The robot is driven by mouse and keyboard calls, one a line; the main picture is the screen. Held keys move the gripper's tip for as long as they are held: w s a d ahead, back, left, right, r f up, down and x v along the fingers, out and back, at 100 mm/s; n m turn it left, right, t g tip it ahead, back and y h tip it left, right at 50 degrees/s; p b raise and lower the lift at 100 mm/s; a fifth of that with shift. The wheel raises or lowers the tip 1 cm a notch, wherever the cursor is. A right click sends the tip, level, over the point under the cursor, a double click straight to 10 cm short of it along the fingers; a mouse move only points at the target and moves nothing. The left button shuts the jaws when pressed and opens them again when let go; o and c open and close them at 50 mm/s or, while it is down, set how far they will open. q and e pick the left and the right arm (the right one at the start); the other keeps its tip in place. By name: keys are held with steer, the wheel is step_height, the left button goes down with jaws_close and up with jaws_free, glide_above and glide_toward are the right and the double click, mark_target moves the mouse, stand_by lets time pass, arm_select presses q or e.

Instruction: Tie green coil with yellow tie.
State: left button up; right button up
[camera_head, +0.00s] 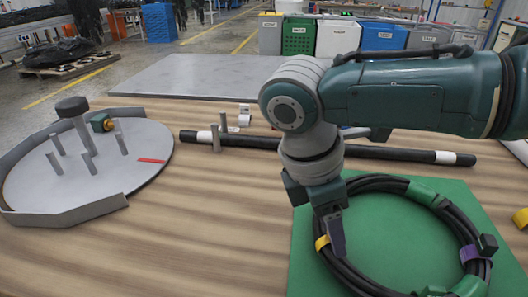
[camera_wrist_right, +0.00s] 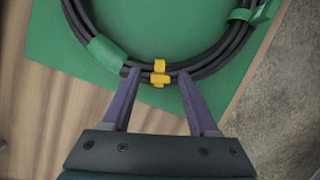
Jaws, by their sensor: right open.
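The coil of black hose with green bands (camera_head: 367,187) lies on a green mat (camera_head: 312,272). The yellow tie (camera_head: 322,243) sits across the hose bundle at the coil's left side. In the right wrist view the tie (camera_wrist_right: 159,72) crosses the black strands, with small ends on both sides of them; I cannot tell whether it is fastened. My right gripper (camera_head: 338,253) points down over this part of the coil, its fingers apart. In the right wrist view the fingertips (camera_wrist_right: 159,73) stand on either side of the tie, with gaps to it. My left gripper is not in view.
A purple tie (camera_head: 470,253) is on the coil's right side. A yellow piece (camera_head: 521,217) lies at the right edge. A long black hose (camera_head: 400,153) lies behind the mat. A round grey tray with pegs (camera_head: 30,190) stands at left. The wooden table (camera_head: 225,235) between is clear.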

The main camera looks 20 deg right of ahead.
steer(key=s+p+v, duration=0.1)
steer(key=p+v, duration=0.1)
steer(key=v, duration=0.8)
steer(key=s+a+m+t+y+p, duration=0.2)
steer(key=s+a+m+y+p, duration=0.3)
steer(key=s+a, duration=0.4)
steer(key=s+d+r+m+t+h+p, duration=0.1)
steer(key=s+d+r+m+t+p, duration=0.2)
steer(key=s+d+r+m+p, duration=0.55)
step_height(320, 180, up, 37)
steer(key=w+p, duration=0.1)
steer(key=p, duration=3.4)
steer(key=shift+w+d, duration=0.2)
steer(key=shift+d, duration=0.2)
steer(key=shift+f, duration=0.1)
